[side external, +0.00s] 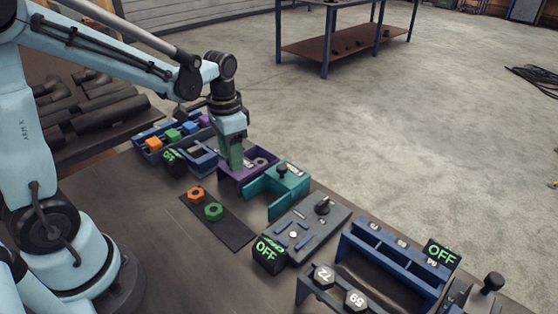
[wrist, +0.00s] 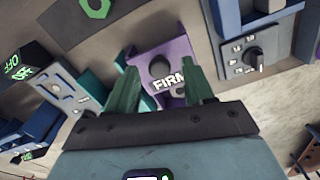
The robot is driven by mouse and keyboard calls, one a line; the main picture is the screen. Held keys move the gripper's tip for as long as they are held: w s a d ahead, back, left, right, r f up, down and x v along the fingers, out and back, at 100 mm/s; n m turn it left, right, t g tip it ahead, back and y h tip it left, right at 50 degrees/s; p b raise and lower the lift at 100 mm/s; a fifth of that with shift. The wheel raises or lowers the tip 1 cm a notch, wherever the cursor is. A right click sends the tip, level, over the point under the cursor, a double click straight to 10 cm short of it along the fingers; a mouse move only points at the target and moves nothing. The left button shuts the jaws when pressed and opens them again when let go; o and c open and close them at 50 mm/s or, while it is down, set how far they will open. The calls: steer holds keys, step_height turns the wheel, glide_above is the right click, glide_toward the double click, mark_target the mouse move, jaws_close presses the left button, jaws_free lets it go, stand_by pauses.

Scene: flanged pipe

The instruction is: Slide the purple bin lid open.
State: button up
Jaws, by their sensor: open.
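The purple bin (side external: 262,155) sits on the bench, just left of a teal bin in the side view. I cannot tell where the lid ends and the bin begins. My gripper (side external: 233,165) points down over the near left part of the purple bin and hides some of it. In the wrist view its green fingers (wrist: 162,72) are apart, one on either side of the purple top, with nothing held between them. Contact cannot be told.
A teal bin (side external: 289,182) with a black knob stands close on the right. Orange and green nuts (side external: 213,211) lie on a dark mat in front. A blue tray (side external: 172,137) with coloured blocks is behind left. Panels with OFF displays (side external: 269,250) crowd the right front.

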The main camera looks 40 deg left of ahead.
step_height(320, 180, up, 12)
steer(key=shift+f, duration=0.15)
stand_by(0.4)
steer(key=shift+s, duration=0.1)
steer(key=s+d, duration=0.2)
steer(key=s, duration=1.3)
steer(key=shift+s+d, duration=0.15)
steer(key=shift+s, duration=0.2)
steer(key=w+d+f+n+t, duration=0.2)
steer(key=w+f+t, duration=0.3)
steer(key=w, duration=0.5)
steer(key=shift+d+n+t, duration=0.35)
steer(key=shift+n+t, duration=0.15)
steer(key=shift+t, duration=0.6)
